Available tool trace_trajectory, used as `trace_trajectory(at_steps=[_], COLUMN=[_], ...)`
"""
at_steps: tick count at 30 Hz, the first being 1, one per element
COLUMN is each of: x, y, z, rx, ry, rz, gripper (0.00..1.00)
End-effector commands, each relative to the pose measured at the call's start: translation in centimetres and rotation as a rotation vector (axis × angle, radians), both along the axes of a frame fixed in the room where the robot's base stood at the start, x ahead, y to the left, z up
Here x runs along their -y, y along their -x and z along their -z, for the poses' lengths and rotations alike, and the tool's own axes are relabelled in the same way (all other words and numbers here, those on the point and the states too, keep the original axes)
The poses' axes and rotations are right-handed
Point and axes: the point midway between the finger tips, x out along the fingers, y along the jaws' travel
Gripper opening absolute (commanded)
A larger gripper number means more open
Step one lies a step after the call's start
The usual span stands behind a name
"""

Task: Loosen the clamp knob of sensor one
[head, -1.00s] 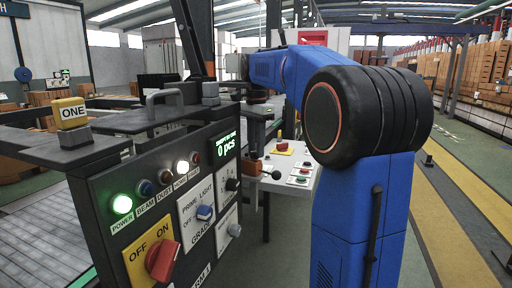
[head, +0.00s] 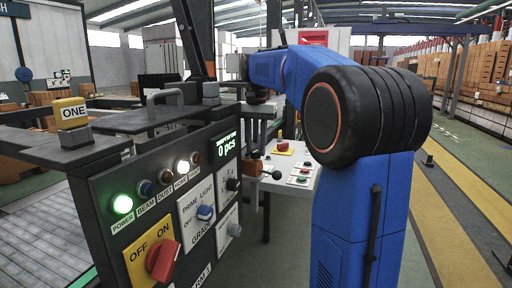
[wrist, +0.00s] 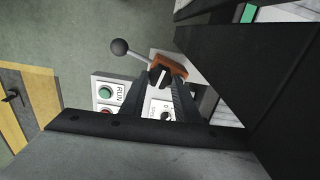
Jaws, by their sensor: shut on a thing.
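A yellow block marked ONE (head: 70,112) stands on a grey block on the dark bracket at the left of the head view. My gripper (wrist: 158,84) shows in the wrist view with its two dark fingers closed on a small black knob (wrist: 157,74) with pale marks. The knob is beside an orange-brown block (wrist: 172,66). A lever with a black ball (wrist: 120,46) reaches out from near this block. In the head view my gripper is small and partly hidden behind the control panel. I cannot tell whether the held knob belongs to sensor one.
A control panel (head: 150,205) with lamps and a red switch (head: 163,260) fills the front left. A white table with buttons (head: 299,180) stands behind it. The wrist view shows a green button (wrist: 105,92) close to the fingers. Open floor lies at the right.

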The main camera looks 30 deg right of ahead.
Motion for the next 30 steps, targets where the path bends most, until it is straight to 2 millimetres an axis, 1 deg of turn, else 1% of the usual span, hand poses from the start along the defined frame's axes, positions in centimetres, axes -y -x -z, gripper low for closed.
trace_trajectory(at_steps=[6,17,18,20,30], x=[-0.01,-0.01,-0.01,-0.01,0.00], y=[-0.04,-0.04,-0.04,-0.04,-0.04], z=[-0.06,-0.07,-0.07,-0.07,-0.20], rx=[0.001,0.002,0.002,0.002,0.001], ry=[0.000,0.001,0.001,0.001,0.000], rz=[-0.036,-0.039,-0.039,-0.039,-0.039], gripper=[0.06,0.06,0.33,0.47,0.47])
